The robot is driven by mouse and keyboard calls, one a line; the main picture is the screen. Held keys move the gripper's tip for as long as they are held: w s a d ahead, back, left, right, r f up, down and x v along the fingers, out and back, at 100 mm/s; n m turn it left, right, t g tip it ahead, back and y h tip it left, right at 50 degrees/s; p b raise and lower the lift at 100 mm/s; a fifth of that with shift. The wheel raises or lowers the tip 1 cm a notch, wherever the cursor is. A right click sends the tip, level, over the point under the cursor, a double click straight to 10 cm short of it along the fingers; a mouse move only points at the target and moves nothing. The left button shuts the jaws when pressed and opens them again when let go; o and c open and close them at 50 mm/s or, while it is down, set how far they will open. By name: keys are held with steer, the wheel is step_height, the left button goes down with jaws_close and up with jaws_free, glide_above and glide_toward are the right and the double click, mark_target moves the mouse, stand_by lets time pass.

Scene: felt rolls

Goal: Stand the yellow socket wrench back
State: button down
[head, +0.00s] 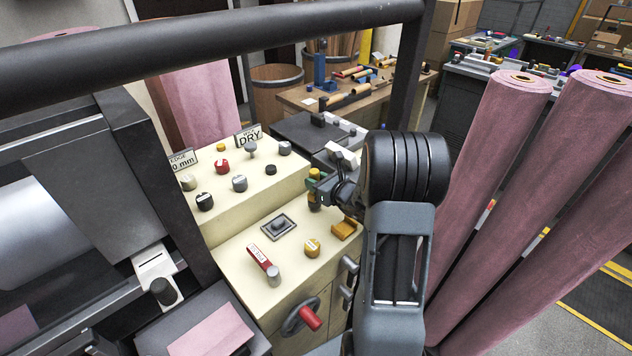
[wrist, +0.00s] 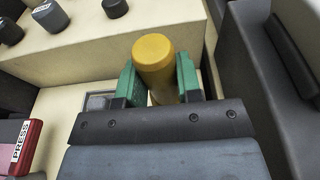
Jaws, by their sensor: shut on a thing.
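The yellow socket wrench (wrist: 153,58) shows in the wrist view as a round-topped yellow cylinder. It stands between the green fingers of my gripper (wrist: 158,80), which is shut on it. In the head view my gripper (head: 317,187) holds the wrench (head: 314,173) roughly upright over the right side of the cream control panel (head: 230,262). A yellow bracket-like block (head: 344,229) sits on the panel's right edge, just below and right of the gripper. I cannot tell whether the wrench's lower end touches anything.
A raised step with several knobs (head: 240,183) stands behind. A red PRESS lever (head: 262,257), a square grey fitting (head: 278,227) and a yellow knob (head: 312,248) are on the lower panel. Tall pink felt rolls (head: 495,150) stand right of my arm. A dark bar (head: 200,50) crosses above.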

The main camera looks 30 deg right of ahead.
steer(key=shift+f+b, duration=0.6)
steer(key=shift+f, duration=0.2)
stand_by(0.4)
steer(key=c, duration=0.7)
jaws_free()
steer(key=b+v, duration=0.1)
steer(key=v, duration=1.3)
steer(key=shift+w, duration=0.1)
